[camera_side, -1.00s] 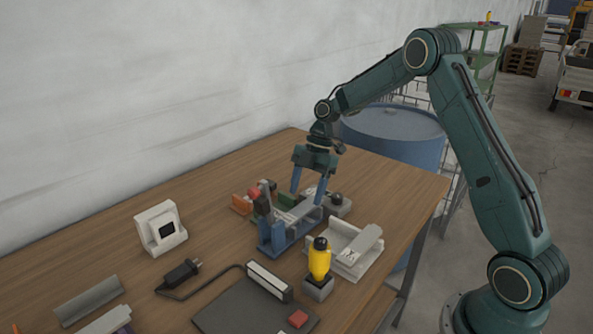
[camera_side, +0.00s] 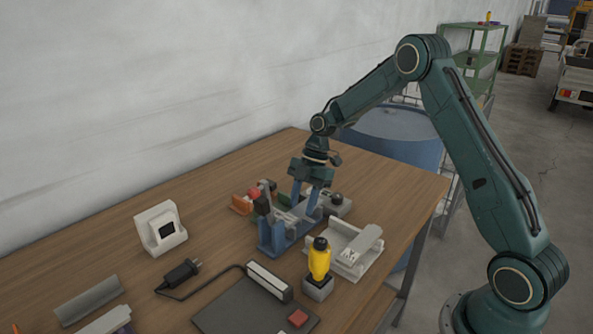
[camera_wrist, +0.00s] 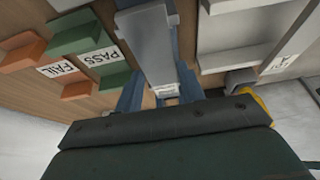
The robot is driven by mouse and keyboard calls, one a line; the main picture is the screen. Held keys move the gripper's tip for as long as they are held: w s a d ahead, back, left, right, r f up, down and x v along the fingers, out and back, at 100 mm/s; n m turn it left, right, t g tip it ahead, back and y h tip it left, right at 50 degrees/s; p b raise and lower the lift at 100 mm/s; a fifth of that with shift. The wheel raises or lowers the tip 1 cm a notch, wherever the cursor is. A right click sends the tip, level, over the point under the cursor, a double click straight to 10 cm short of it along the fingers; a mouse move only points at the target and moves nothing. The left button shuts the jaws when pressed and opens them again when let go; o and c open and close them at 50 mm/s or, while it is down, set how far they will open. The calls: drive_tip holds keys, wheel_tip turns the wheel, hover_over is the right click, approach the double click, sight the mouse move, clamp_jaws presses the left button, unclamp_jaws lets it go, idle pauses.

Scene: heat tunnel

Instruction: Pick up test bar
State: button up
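The test bar, which I take to be the grey bar (camera_wrist: 150,45), lies in the blue fixture (camera_side: 277,238) on the table. In the side view it is mostly hidden behind the fixture and my fingers. My gripper (camera_side: 307,204) points down over the fixture, its two blue fingers apart. In the wrist view my gripper (camera_wrist: 160,90) has one finger on each side of the bar's near end, very close to it. Whether the fingers press on the bar cannot be seen. The bar shows no visible lift from the fixture.
Green PASS tray (camera_wrist: 97,50) and orange FAIL tray (camera_wrist: 25,52) stand beside the fixture. A white tray (camera_side: 347,262) and a yellow-and-black device (camera_side: 319,262) stand in front. A white block (camera_side: 160,228) stands left. The table's back right is clear.

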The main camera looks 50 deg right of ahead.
sight(303, 208)
drive_tip(key=c, duration=0.6)
drive_tip(key=shift+r, duration=0.15)
drive_tip(key=shift+c, duration=0.3)
wheel_tip(303, 208, up, 20)
drive_tip(key=shift+f, duration=0.25)
idle(0.7)
